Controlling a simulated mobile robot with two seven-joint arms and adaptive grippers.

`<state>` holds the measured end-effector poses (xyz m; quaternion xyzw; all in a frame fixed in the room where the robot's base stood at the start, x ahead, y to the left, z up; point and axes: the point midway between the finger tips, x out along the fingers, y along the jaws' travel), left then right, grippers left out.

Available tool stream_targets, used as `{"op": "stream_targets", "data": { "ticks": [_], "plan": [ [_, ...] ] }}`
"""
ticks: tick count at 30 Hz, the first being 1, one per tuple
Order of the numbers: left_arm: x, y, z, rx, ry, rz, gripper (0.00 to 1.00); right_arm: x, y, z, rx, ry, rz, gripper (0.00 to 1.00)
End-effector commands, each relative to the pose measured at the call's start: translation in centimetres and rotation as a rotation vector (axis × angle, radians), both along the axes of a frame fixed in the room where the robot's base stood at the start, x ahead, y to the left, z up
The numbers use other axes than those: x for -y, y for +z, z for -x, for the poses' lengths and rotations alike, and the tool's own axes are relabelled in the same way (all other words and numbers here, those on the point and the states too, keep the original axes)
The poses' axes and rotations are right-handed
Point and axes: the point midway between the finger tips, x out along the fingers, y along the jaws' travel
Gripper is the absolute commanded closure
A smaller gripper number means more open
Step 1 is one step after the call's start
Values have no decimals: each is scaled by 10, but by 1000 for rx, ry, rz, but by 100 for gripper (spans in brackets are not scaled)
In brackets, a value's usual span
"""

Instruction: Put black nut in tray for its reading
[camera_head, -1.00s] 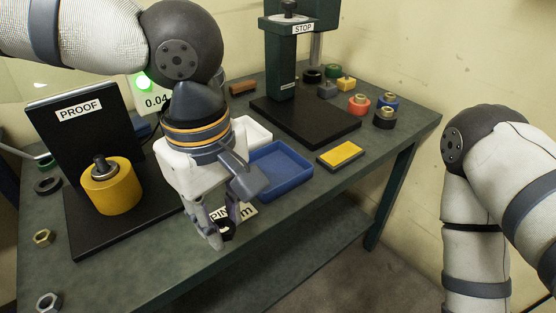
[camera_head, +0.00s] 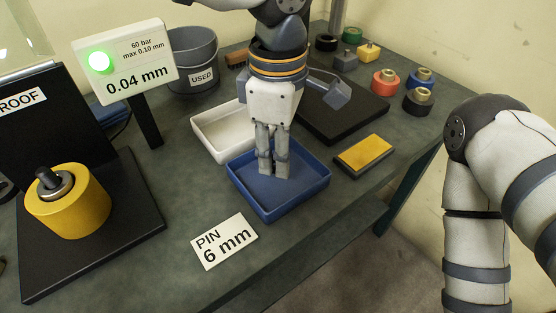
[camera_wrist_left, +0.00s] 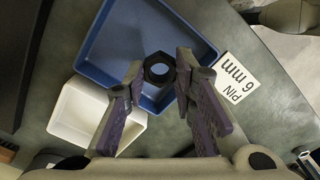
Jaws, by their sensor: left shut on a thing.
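My left gripper (camera_head: 272,170) points down over the blue tray (camera_head: 314,187), with its fingertips inside the tray's outline. In the left wrist view the black nut (camera_wrist_left: 149,74) is between the fingertips, its hole facing the camera, and the gripper is shut on it. The blue tray (camera_wrist_left: 105,45) lies behind the nut there; I cannot tell whether the nut touches its floor. In the head view the fingers hide the nut. The display (camera_head: 130,62) has a green light and reads 0.04 mm. My right gripper is out of view.
A white tray (camera_head: 207,122) adjoins the blue one at the back left. A "PIN 6 mm" card (camera_head: 224,242) lies in front, and a yellow-topped block (camera_head: 363,153) to the right. The PROOF stand with a yellow cylinder (camera_head: 70,205) is at left. A USED bucket (camera_head: 193,55) stands behind.

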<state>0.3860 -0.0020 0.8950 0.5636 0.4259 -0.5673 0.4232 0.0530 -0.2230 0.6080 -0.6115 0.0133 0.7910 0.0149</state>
Motion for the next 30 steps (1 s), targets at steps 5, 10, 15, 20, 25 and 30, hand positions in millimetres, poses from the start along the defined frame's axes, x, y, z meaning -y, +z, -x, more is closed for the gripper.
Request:
{"op": "stream_targets", "data": {
  "ticks": [5,10,15,20,25,30],
  "plan": [
    [0,-16,-14,0,0,0,100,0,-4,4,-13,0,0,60],
    [0,-44,-19,-1,-2,-2,100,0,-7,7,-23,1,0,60],
    [0,-52,-20,5,-1,0,100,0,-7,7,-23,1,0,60],
    [0,-53,-20,5,-1,0,100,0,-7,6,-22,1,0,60],
    [0,-55,-20,4,-1,0,55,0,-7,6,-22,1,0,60],
    [0,-55,-20,4,-1,0,55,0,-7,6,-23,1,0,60]
  ]
}}
